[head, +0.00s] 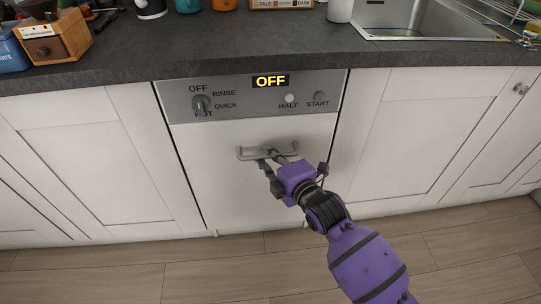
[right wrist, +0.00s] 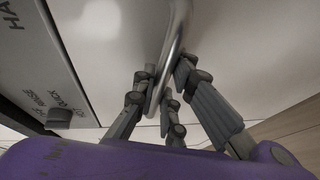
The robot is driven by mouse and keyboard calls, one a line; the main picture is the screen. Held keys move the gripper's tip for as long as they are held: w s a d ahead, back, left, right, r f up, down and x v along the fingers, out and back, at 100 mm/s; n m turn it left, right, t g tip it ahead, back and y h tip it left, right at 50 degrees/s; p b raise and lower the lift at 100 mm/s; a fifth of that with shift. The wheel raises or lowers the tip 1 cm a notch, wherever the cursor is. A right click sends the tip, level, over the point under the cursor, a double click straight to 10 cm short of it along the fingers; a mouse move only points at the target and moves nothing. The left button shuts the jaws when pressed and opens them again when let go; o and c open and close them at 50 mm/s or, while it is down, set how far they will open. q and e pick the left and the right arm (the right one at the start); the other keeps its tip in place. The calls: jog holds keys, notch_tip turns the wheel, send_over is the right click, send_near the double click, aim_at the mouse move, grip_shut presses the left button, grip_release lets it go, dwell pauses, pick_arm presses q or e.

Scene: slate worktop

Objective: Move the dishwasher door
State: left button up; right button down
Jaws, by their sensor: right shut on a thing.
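The dishwasher door (head: 200,185) is a white panel below the grey control strip, and it looks closed, flush with the cabinets. Its grey bar handle (head: 248,154) runs across the upper part of the door. My right gripper (head: 271,158) is at the middle of this handle, shut on it. In the right wrist view the handle (right wrist: 180,25) passes between the fingers of the gripper (right wrist: 168,82). The door (right wrist: 110,40) shows behind it. My left gripper is not in view.
The control strip (head: 222,103) has a knob and a display reading OFF. White cabinets (head: 80,160) flank the dishwasher. The slate worktop (head: 225,50) above carries a wooden grinder (head: 50,38), a white cup (head: 340,10) and a sink (head: 425,22). The wooden floor (head: 215,265) in front is clear.

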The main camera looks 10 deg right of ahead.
jog(key=shift+s, duration=0.1)
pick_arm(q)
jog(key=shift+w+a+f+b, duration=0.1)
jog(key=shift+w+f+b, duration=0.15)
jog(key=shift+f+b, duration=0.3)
pick_arm(e)
jog(key=s+f, duration=0.6)
jog(key=s, duration=0.7)
jog(key=s+f+t, duration=0.1)
jog(key=s+f, duration=0.5)
jog(key=s, duration=0.6)
jog(key=shift+s+f+y, duration=0.3)
jog(key=shift+s, duration=0.05)
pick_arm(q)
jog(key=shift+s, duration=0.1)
